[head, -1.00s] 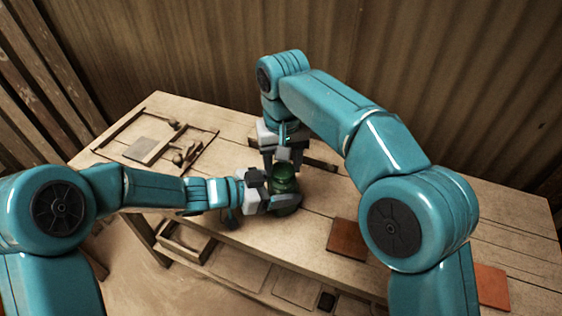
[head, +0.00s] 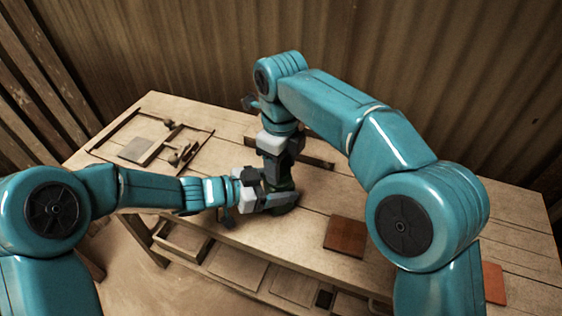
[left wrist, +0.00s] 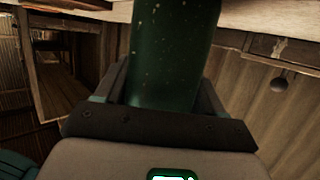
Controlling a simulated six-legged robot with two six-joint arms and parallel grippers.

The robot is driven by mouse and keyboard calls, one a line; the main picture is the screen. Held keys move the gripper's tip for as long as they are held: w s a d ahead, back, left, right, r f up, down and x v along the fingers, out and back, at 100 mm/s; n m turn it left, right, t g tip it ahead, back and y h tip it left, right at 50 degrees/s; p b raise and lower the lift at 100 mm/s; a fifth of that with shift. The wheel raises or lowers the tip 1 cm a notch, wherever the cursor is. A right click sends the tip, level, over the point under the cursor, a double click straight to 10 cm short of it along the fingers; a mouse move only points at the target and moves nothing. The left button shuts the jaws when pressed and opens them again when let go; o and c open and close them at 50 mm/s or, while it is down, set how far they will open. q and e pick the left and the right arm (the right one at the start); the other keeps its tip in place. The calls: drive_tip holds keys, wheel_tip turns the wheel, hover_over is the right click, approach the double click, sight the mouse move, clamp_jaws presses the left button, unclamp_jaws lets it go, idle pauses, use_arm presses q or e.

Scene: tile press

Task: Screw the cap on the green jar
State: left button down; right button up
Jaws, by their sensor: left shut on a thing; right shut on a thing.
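The green jar (head: 284,207) stands upright near the front edge of the wooden table. It fills the upper middle of the left wrist view as a dark green speckled cylinder (left wrist: 170,55). My left gripper (head: 277,200) comes in from the left, shut around the jar's side, with a finger on each side of it. My right gripper (head: 279,175) points down directly over the jar's top, shut. Its fingers hide the jar's top and the cap, so I cannot see how the cap sits.
The wooden table (head: 440,215) is mostly clear on the right. A brown tile (head: 345,236) lies right of the jar, another (head: 493,283) farther right. A wooden frame with small tools (head: 150,150) lies at the left. A dark bar (head: 316,161) lies behind my right gripper.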

drive_tip(key=o, duration=1.1)
